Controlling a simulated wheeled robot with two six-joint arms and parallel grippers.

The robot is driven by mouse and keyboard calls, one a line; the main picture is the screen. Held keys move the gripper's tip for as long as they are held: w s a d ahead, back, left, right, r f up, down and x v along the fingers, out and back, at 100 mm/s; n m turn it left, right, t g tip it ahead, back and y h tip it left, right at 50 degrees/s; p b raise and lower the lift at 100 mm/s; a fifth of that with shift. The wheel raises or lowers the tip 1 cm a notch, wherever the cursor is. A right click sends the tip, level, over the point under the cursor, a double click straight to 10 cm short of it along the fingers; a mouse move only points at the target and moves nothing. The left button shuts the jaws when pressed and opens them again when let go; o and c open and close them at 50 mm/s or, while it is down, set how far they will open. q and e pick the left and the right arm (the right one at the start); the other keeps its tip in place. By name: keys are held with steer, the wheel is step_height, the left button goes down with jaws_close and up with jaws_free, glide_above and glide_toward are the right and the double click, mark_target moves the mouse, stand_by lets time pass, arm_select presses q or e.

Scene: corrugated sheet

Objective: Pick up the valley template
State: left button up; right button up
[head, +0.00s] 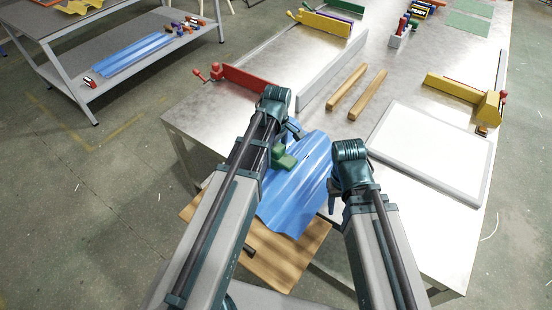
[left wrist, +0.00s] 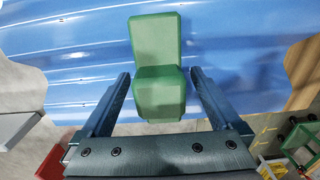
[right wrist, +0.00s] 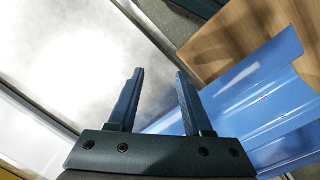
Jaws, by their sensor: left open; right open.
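The green template (head: 285,160) is a stepped block resting on the blue corrugated sheet (head: 300,205). In the left wrist view the template (left wrist: 158,90) stands between the two fingers of my left gripper (left wrist: 160,76), with a gap on each side. The left gripper (head: 293,130) is open, and its arm hides part of the template and sheet in the head view. My right gripper (right wrist: 160,72) is open and empty. It is over the metal table (right wrist: 60,60), beside the right edge of the blue sheet (right wrist: 250,95).
The sheet overhangs the table's near edge above a wooden board (head: 285,262). A white panel (head: 430,150) lies on the right. Two wooden strips (head: 357,93), a red bracket (head: 250,83) and a yellow bracket (head: 455,88) stand farther back. A shelf (head: 130,75) is at far left.

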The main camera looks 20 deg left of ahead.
arm_select(q)
jaws_close()
stand_by(0.4)
steer(key=shift+r, duration=0.1)
arm_select(e)
steer(key=shift+r, duration=0.1)
arm_select(q)
step_height(320, 180, up, 10)
steer(key=p, duration=1)
arm_select(e)
step_height(320, 180, up, 10)
arm_select(q)
steer(key=shift+d, duration=0.1)
arm_select(e)
steer(key=shift+d, duration=0.1)
